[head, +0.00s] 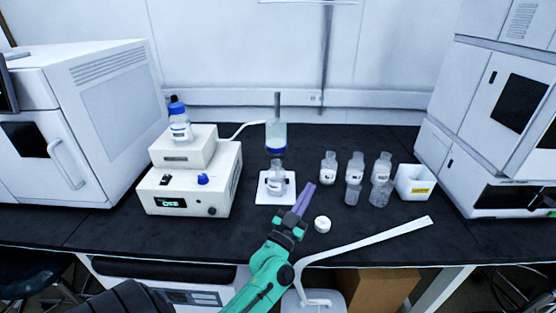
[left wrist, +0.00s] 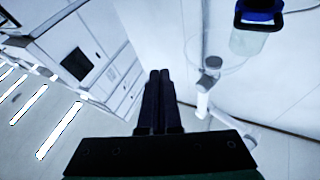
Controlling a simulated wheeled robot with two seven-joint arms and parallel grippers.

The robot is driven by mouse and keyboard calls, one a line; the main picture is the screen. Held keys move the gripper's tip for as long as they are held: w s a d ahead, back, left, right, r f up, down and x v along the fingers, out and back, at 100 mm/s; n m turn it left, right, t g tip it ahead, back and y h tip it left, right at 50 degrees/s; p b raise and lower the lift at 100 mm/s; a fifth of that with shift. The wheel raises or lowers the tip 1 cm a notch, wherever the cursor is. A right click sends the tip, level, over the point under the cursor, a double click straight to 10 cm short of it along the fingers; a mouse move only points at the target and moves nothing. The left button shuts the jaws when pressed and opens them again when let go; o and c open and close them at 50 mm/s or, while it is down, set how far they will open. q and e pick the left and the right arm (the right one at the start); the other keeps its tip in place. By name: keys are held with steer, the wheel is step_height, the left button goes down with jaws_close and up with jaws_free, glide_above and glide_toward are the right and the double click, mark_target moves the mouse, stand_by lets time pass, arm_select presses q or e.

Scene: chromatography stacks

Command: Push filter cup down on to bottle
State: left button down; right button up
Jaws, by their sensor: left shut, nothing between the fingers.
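The filter cup (head: 276,136), clear with a blue collar at its lower end, stands upright directly above the bottle. I cannot tell whether it is fully seated on the neck. The clear, labelled bottle (head: 276,183) stands on a small white pad (head: 264,200). My left gripper (head: 309,187) is shut and empty, to the right of the bottle and apart from it in the head view. Its closed fingers show in the left wrist view (left wrist: 159,75), where a clear vessel with a blue part (left wrist: 256,32) is at the top right. My right gripper is not in view.
A white pump box (head: 190,180) with a blue-capped bottle (head: 179,125) stands left, with a tube behind. Several small bottles (head: 355,175) and a white bin (head: 414,183) stand right. A white cap (head: 322,224) lies near my gripper. Large instruments flank the black bench.

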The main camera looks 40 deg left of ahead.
arm_select(q)
steer(key=s+a+r+n+g+y, duration=0.1)
steer(key=s+a+n+g+y, duration=0.1)
steer(key=a+n+y, duration=0.6)
steer(key=s+a+y, duration=0.1)
steer(key=y, duration=0.3)
steer(key=shift+a+g, duration=0.2)
steer(key=shift+g, duration=0.1)
steer(key=shift+s+r, duration=0.1)
steer(key=p+x, duration=0.2)
steer(key=x, duration=0.8)
steer(key=b, duration=0.2)
glide_toward(276, 140)
steer(key=x, duration=0.3)
steer(key=shift+s+r, duration=0.1)
steer(key=shift+r, duration=0.05)
